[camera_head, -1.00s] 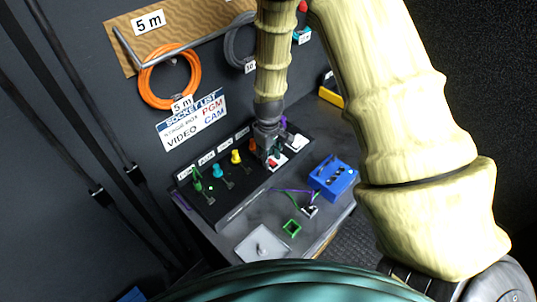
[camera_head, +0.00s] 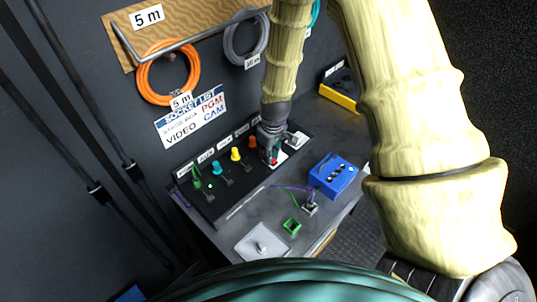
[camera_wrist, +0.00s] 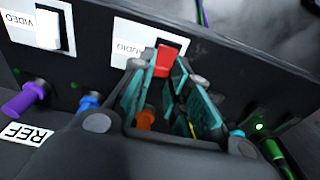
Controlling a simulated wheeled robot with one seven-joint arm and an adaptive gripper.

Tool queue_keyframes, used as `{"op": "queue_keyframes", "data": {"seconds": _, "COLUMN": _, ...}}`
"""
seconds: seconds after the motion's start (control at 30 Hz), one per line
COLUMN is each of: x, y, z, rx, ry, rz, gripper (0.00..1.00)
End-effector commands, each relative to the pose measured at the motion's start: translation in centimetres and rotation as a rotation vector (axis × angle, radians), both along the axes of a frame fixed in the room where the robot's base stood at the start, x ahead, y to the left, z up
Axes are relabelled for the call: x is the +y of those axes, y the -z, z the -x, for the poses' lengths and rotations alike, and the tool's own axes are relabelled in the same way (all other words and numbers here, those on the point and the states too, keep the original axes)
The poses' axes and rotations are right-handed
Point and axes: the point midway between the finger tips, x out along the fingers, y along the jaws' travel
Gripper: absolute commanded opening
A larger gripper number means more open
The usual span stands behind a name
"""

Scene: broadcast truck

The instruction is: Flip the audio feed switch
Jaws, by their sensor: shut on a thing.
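The audio switch is a red rocker (camera_wrist: 167,62) on a white plate labelled AUDIO (camera_wrist: 133,42) in the wrist view. It shows as a small red spot in the head view (camera_head: 274,162), partly hidden by my gripper (camera_head: 269,148). In the wrist view, the teal-padded fingers of my gripper (camera_wrist: 163,78) are closed on the red rocker, one on each side. A second switch (camera_wrist: 48,28), white and labelled VIDEO, sits beside it and is untouched.
The black panel (camera_head: 225,200) carries several coloured plugs, among them a yellow one (camera_head: 236,154) close to my gripper. Orange cable (camera_head: 143,80) hangs on the wall.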

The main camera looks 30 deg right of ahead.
Motion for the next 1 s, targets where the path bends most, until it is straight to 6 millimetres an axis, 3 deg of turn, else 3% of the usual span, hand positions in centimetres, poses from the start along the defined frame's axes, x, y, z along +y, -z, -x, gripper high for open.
{"op": "queue_keyframes", "data": {"seconds": 0.43, "x": -0.30, "y": -0.05, "z": 0.47, "rx": -0.189, "ry": 0.002, "rz": -0.065, "gripper": 0.00}}
{"op": "queue_keyframes", "data": {"seconds": 0.9, "x": -0.28, "y": -0.32, "z": 0.50, "rx": -0.219, "ry": 0.001, "rz": -0.074, "gripper": 0.00}}
{"op": "queue_keyframes", "data": {"seconds": 0.93, "x": -0.28, "y": -0.32, "z": 0.50, "rx": -0.219, "ry": 0.001, "rz": -0.074, "gripper": 0.21}}
{"op": "queue_keyframes", "data": {"seconds": 1.0, "x": -0.28, "y": -0.31, "z": 0.50, "rx": -0.219, "ry": 0.001, "rz": -0.074, "gripper": 0.34}}
